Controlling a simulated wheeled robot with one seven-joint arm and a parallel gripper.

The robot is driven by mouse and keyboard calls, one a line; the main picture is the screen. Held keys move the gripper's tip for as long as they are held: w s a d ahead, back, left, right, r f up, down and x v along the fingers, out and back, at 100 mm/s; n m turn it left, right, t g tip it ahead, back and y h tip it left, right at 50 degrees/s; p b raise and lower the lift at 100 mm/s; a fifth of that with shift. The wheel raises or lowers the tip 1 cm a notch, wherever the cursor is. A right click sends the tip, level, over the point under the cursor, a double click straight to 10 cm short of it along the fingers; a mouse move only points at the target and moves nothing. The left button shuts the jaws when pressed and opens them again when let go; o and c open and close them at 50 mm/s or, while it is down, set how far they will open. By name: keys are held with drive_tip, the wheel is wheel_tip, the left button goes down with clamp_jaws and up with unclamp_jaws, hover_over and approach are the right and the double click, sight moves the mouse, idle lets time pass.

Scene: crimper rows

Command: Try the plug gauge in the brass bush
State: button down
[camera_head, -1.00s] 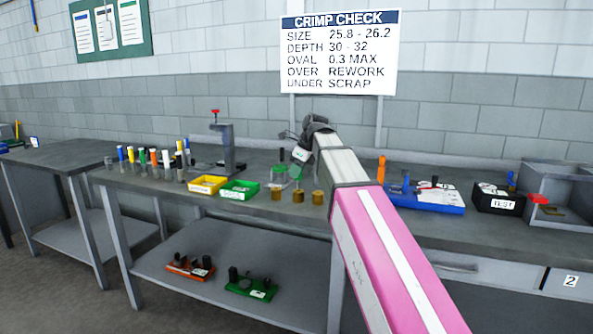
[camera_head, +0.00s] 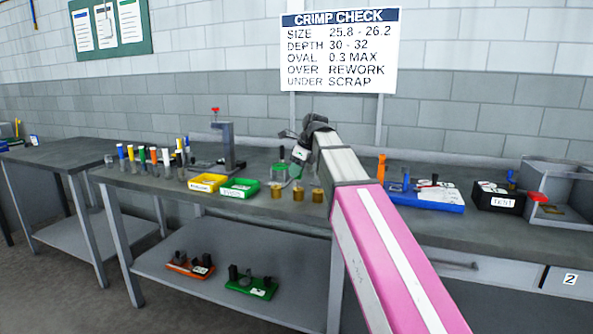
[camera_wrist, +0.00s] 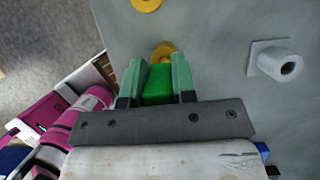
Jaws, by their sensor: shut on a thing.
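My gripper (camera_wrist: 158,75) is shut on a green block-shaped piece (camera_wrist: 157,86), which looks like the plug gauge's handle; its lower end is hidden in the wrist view. A brass bush (camera_wrist: 163,49) shows just beyond it, partly covered, and another brass ring (camera_wrist: 147,4) is at the top edge. In the head view my gripper (camera_head: 298,153) hangs over the bench behind several short brass bushes (camera_head: 298,194) standing near the front edge. I cannot tell whether the gauge touches a bush.
A blue tray (camera_head: 432,198) and black block (camera_head: 497,197) are right. In the wrist view a grey square-based tube (camera_wrist: 280,62) stands right.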

drive_tip(key=shift+f, duration=1.25)
idle(1.0)
drive_tip(key=shift+r, duration=0.25)
idle(0.7)
drive_tip(key=shift+r, duration=3.35)
